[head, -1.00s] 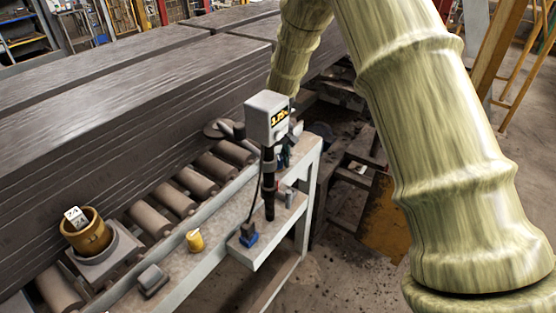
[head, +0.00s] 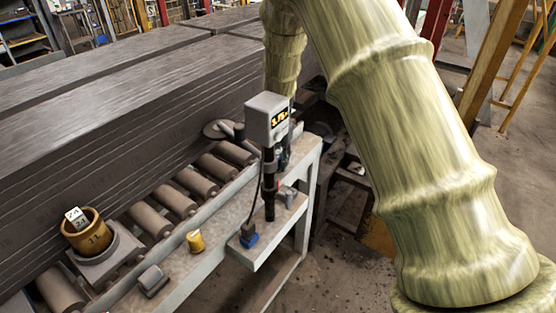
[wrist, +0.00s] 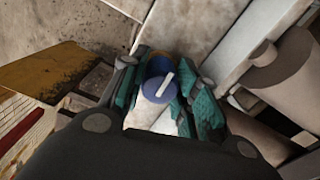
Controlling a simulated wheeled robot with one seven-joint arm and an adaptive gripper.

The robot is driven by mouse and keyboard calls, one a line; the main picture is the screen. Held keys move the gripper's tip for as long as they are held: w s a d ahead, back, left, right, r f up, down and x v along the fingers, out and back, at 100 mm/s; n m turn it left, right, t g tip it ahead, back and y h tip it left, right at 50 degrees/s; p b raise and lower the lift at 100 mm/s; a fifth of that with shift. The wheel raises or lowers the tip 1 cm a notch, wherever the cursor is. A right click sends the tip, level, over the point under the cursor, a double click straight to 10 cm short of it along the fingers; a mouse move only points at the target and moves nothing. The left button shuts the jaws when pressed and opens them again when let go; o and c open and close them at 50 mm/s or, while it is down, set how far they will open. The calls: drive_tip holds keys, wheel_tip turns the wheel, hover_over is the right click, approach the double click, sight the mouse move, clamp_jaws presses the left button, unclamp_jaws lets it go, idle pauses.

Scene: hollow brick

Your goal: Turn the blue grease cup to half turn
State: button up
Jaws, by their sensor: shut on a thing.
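In the wrist view, the blue grease cup (wrist: 152,93) sits between the teal pads of my gripper (wrist: 162,98). A white bar lies slanted across its face, and a pale surface shows just below it. My gripper is shut on the cup, with a pad on either side. A brown-yellow and blue round part shows just beyond the cup. In the head view my gripper is mostly hidden behind the post with the display box (head: 268,118), and I cannot make out the cup there.
The grey bench (head: 215,250) carries a small yellow piece (head: 195,241), a grey block (head: 152,280) and a blue block (head: 249,240) by the post. Rollers (head: 177,204) run behind it, with a brown pot (head: 87,236) at left. Long dark stacks (head: 120,110) fill the back.

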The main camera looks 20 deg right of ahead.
sight(278, 157)
idle(0.4)
drive_tip(key=o, duration=0.8)
drive_tip(key=shift+c, duration=0.2)
wheel_tip(278, 157, up, 12)
drive_tip(key=shift+f, duration=0.1)
idle(0.3)
drive_tip(key=shift+f, duration=5.95)
drive_tip(key=shift+r, duration=0.1)
